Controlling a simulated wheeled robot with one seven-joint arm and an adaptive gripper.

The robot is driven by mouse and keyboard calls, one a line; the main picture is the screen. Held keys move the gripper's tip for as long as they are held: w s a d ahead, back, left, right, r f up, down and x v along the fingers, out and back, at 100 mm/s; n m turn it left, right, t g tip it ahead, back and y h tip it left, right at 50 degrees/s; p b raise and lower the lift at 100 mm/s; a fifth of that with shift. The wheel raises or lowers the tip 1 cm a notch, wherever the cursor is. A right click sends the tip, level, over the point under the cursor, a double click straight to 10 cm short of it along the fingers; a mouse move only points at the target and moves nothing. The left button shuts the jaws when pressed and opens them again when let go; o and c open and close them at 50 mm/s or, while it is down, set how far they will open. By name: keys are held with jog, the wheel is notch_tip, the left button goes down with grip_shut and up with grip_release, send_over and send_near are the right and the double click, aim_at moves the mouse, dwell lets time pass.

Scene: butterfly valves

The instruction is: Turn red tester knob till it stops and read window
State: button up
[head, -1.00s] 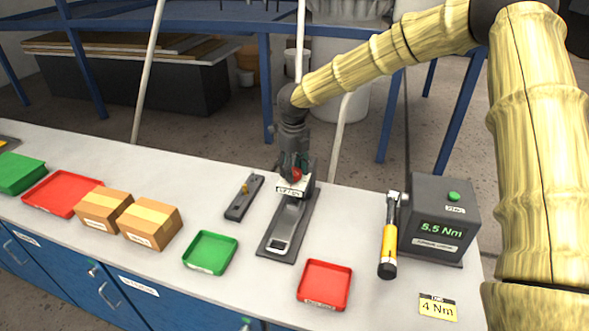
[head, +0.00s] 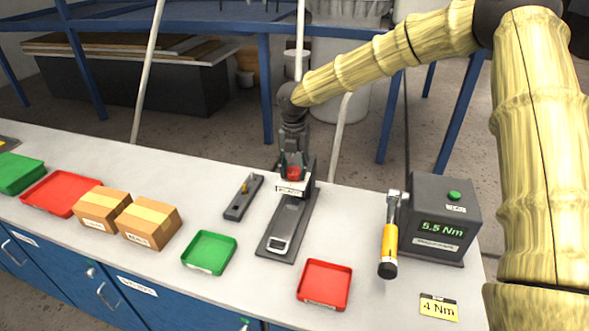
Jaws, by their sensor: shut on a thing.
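The red tester knob (head: 293,173) sits at the top rear of a dark grey tester (head: 285,230) on the bench. My gripper (head: 293,166) comes down from above and is shut on the knob, with its fingers at the knob's sides. A white label (head: 292,188) is on the tester just below the knob; its print is too small to read. A small pale window (head: 278,244) is at the tester's near end; I cannot make out a reading in it.
A green tray (head: 210,252) and a red tray (head: 324,286) lie in front. A small dark block with a brass part (head: 243,197) is left of the tester. A torque unit (head: 440,220) reading 5.5 Nm, with a yellow-handled wrench (head: 389,245), and a "4 Nm" card (head: 438,307) are right. Cardboard boxes (head: 150,221) stand left.

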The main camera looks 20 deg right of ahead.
aim_at(294, 171)
jog(key=shift+s+f+m, duration=0.1)
jog(key=shift+m, duration=0.5)
jog(key=o, duration=1)
jog(key=shift+r, duration=0.55)
notch_tip(294, 171, up, 11)
jog(key=shift+r, duration=0.1)
